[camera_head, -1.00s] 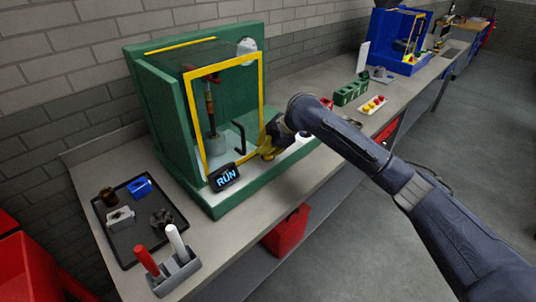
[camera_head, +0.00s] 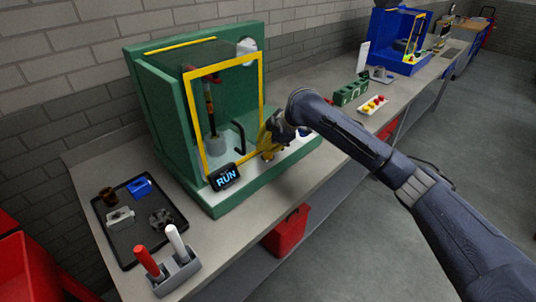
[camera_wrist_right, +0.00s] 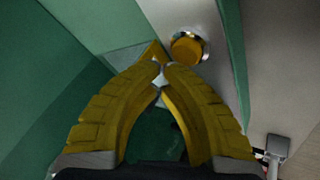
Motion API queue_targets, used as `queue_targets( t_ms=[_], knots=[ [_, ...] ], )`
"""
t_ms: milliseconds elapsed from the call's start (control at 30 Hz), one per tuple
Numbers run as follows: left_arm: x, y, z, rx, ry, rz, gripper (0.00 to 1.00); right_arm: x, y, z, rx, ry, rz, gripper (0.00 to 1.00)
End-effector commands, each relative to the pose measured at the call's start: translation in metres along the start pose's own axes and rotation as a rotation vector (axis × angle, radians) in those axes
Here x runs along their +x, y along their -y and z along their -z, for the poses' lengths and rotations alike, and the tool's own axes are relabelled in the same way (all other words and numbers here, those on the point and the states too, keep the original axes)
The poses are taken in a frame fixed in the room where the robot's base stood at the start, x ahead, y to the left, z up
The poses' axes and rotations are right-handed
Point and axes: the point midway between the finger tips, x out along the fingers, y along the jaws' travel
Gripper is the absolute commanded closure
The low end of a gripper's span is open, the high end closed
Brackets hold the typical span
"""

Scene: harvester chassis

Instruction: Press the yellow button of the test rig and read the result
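The test rig (camera_head: 150,120) is a green housing with a yellow-framed clear door, on the bench. Its small black display (camera_head: 224,177) reads "RUN" in blue. The yellow button (camera_wrist_right: 187,47) shows in the right wrist view as a round cap in a shiny metal ring. My right gripper (camera_wrist_right: 161,67) has yellow fingers with their tips together and nothing between them. The tips appear just left of and below the button in that view; contact cannot be told. In the head view my right gripper (camera_head: 266,148) is in front of the rig's right side and the button is hidden.
A black tray (camera_head: 128,238) of small parts and a grey holder (camera_head: 178,274) with a red and a white cylinder stand at the front left. A green block (camera_head: 350,93) and a blue rig (camera_head: 398,40) stand farther along the bench.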

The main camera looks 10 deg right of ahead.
Motion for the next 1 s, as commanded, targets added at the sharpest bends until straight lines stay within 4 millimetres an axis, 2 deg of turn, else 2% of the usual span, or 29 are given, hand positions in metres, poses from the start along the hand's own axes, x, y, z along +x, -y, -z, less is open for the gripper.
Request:
queue_targets(
  t_ms=[533,1000],
  knots=[
    [0.0,0.0,0.0,0.0,0.0,0.0,1.0,-0.006,-0.004,0.004,0.0,-0.003,-0.004,1.0],
    [0.0,0.0,0.0,0.0,0.0,0.0,1.0,-0.036,-0.02,0.02,-0.001,-0.003,-0.005,1.0]
  ],
)
